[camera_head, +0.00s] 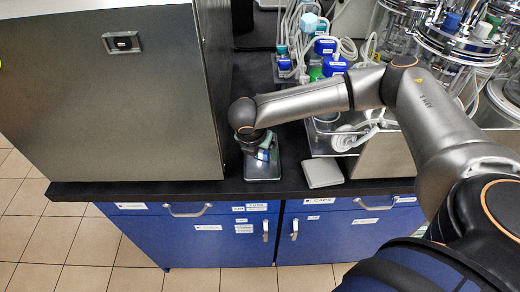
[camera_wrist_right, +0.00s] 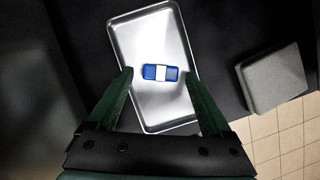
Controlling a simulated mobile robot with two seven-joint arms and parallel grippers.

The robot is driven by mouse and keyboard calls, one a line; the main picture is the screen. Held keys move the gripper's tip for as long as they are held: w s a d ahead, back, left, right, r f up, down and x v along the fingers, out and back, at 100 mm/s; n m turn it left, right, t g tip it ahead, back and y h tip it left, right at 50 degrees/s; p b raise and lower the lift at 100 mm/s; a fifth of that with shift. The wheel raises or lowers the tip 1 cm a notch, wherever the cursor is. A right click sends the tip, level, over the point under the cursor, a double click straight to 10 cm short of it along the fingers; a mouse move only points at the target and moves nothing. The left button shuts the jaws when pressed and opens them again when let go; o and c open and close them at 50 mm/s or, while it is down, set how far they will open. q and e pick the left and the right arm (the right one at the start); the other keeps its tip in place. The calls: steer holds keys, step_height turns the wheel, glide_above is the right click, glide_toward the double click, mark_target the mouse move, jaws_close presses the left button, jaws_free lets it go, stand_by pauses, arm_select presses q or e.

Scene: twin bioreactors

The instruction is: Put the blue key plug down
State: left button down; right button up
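The blue key plug (camera_wrist_right: 160,73), blue with a white band across its middle, lies in a shallow metal tray (camera_wrist_right: 150,118) in the right wrist view. My right gripper (camera_wrist_right: 158,75) is open above the tray, with its green fingers on either side of the plug and gaps between them and it. In the head view my right gripper (camera_head: 262,148) points down over the tray (camera_head: 263,174) on the dark bench and hides the plug for the most part. My left gripper is not in view.
A large grey metal cabinet (camera_head: 110,95) stands close on the left. A small grey block (camera_head: 323,173) sits right of the tray, also seen in the right wrist view (camera_wrist_right: 272,78). Bottles, tubing and glass vessels (camera_head: 455,45) crowd the back right. The bench's front edge is near.

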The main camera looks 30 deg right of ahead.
steer(key=shift+r, duration=0.1)
steer(key=shift+r, duration=0.35)
steer(key=v, duration=1.1)
steer(key=shift+r+p, duration=0.35)
steer(key=shift+s+a, duration=0.1)
